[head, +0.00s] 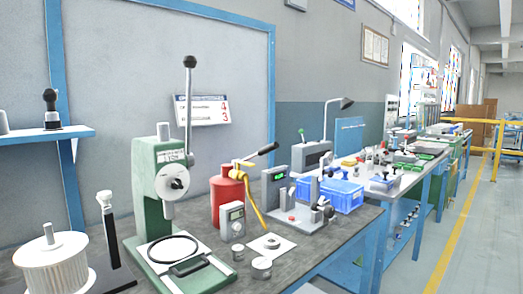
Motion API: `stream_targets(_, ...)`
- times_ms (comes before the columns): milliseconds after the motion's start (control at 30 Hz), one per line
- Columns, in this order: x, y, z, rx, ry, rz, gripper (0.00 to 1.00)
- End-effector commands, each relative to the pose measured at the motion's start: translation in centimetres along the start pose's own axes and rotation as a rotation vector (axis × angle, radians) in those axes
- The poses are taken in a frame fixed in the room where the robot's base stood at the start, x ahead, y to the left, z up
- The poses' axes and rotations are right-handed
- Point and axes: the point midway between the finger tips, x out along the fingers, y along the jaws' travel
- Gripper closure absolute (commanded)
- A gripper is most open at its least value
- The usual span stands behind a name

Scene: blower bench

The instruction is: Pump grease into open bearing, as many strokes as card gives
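A red grease pump (228,200) stands on the bench in the head view. Its black-gripped lever (262,152) points up to the right. A yellow hose (253,202) runs down from its top, ending close to a small round metal part on a white sheet (285,250). This part looks like the bearing (271,241); whether the hose touches it I cannot tell. A white card (203,110) on the wall panel shows a red 4 above a red 3; its smaller lettering is unreadable. My gripper is not in view.
A green press (153,190) with a tall lever stands left of the pump, a black ring (172,250) on its base. A small meter (232,221) and metal cups (262,267) stand in front of the pump. A blue crate (342,195) is to the right. The aisle is clear.

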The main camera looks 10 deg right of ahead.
Motion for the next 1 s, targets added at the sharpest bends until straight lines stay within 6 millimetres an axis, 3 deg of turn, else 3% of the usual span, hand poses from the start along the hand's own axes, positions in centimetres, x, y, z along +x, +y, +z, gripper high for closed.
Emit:
stream_targets(33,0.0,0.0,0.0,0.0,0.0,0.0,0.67)
stream_targets(200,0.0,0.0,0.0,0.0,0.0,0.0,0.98)
stream_targets(233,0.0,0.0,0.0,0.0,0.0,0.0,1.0)
stream_targets(1000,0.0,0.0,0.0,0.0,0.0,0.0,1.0)
